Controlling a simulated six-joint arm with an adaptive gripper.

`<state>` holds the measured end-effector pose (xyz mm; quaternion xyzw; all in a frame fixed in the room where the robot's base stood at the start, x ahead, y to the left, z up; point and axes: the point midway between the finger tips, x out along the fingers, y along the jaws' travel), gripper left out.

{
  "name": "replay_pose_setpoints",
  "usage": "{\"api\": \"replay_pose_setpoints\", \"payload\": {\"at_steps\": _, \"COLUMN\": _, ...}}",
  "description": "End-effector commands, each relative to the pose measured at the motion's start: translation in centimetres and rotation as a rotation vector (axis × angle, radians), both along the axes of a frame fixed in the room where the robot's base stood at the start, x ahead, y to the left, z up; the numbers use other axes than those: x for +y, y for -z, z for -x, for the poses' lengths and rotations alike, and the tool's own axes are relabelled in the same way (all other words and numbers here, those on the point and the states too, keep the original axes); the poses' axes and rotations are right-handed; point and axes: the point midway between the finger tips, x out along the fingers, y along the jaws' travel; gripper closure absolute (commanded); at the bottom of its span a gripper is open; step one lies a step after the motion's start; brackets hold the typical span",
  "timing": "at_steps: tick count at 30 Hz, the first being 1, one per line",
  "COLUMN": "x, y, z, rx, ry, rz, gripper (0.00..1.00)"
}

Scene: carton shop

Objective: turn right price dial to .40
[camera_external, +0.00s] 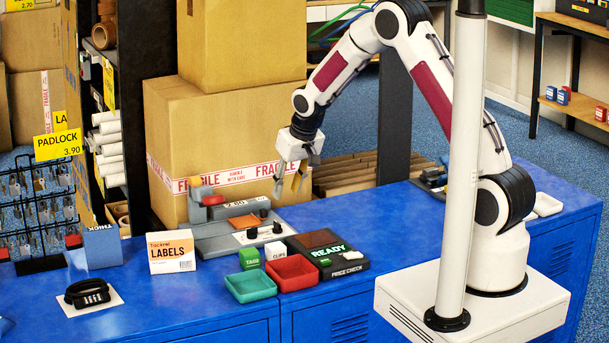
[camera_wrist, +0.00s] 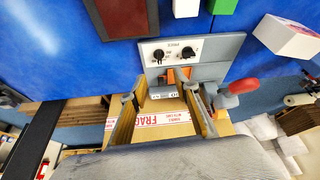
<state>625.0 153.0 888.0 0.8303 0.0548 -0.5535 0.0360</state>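The grey price machine (camera_external: 215,240) stands on the blue counter, with a pale panel carrying two black dials. In the external view the right dial (camera_external: 277,228) is beside the left dial (camera_external: 252,233). The wrist view is turned around, so the right dial appears on the left (camera_wrist: 158,54) and the left dial on the right (camera_wrist: 188,52). The dial settings are too small to read. My gripper (camera_external: 288,184) hangs above and behind the panel, fingers apart and empty, touching neither dial. In the wrist view its fingers (camera_wrist: 162,95) frame the machine's orange part.
The price check unit (camera_external: 327,256) showing READY is right of the machine. Red (camera_external: 292,274) and teal (camera_external: 250,286) trays sit in front. A red-handled lever (camera_external: 213,200) rises at the machine's back left. Large cartons (camera_external: 225,130) stand close behind.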

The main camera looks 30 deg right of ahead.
Motion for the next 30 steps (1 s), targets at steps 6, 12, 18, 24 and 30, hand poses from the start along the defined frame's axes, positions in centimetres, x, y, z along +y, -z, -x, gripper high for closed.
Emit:
{"api": "replay_pose_setpoints", "payload": {"at_steps": 6, "x": 0.0, "y": -0.6, "z": 0.3, "rx": 0.000, "ry": 0.000, "rz": 0.000, "gripper": 0.69}}
{"api": "replay_pose_setpoints", "payload": {"at_steps": 12, "x": 0.0, "y": -0.6, "z": 0.3, "rx": 0.000, "ry": 0.000, "rz": 0.000, "gripper": 0.69}}
{"api": "replay_pose_setpoints", "payload": {"at_steps": 18, "x": 0.0, "y": -0.4, "z": 0.2, "rx": 0.001, "ry": 0.003, "rz": 0.001, "gripper": 0.76}}
{"api": "replay_pose_setpoints", "payload": {"at_steps": 24, "x": 0.2, "y": 0.7, "z": -0.2, "rx": 0.004, "ry": 0.041, "rz": 0.002, "gripper": 0.76}}
{"api": "replay_pose_setpoints", "payload": {"at_steps": 30, "x": 0.5, "y": 2.5, "z": -0.9, "rx": 0.005, "ry": 0.102, "rz": 0.003, "gripper": 0.76}}
